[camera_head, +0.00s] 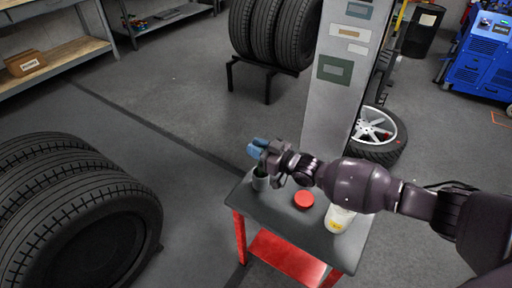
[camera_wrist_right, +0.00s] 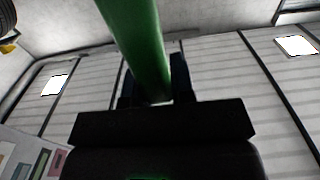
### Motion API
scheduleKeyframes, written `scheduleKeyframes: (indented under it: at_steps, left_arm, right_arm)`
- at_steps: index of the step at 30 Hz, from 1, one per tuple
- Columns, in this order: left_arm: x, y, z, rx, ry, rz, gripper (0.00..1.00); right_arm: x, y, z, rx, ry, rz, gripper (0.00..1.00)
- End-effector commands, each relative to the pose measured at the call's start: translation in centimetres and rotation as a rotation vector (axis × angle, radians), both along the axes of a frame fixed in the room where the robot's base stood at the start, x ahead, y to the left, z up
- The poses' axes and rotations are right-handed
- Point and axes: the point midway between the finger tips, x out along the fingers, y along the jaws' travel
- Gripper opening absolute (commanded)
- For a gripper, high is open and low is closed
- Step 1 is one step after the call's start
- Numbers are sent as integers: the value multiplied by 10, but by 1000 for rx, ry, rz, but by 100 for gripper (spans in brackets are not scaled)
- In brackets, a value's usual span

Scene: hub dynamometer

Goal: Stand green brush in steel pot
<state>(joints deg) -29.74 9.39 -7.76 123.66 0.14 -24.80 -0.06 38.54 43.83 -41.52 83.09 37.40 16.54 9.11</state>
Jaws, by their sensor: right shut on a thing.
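My right gripper (camera_head: 264,152) is over the far left corner of a small cart. In the right wrist view a thick green shaft, part of the green brush (camera_wrist_right: 140,45), runs between the two dark fingers (camera_wrist_right: 154,85), which are shut on it. In the head view the brush is mostly hidden by the gripper; a dark green bit shows just below it. The small grey steel pot (camera_head: 260,183) stands on the cart right under the gripper. I cannot tell whether the brush's lower end is inside the pot or just above it. My left gripper is out of view.
The cart (camera_head: 284,229) has a grey top and red legs. A red round object (camera_head: 303,200) and a white container with a yellow label (camera_head: 340,218) stand on it. A grey column (camera_head: 336,95) rises behind. Large tires (camera_head: 75,215) stand at left, with open floor between.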

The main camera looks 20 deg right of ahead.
Motion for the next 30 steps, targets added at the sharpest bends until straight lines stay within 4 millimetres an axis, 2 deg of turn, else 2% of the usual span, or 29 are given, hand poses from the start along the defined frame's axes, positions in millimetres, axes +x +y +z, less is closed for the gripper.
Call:
scheduleKeyframes:
  at_steps: [7, 8, 12, 13, 24, 30]
  left_arm:
    - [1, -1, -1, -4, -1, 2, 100]
    - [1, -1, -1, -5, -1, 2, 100]
    - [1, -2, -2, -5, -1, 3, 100]
    - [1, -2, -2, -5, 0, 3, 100]
    - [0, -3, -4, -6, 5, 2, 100]
    - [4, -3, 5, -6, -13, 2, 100]
  right_arm:
    - [0, 0, -4, 0, 1, 0, 0]
    - [0, 0, -4, 0, 1, 0, 24]
    - [0, 0, -3, 0, 0, 0, 46]
    - [0, 0, -3, 0, 0, 0, 48]
    - [0, 0, -3, -2, -1, 0, 48]
    - [-23, -19, -1, -3, -1, -1, 48]
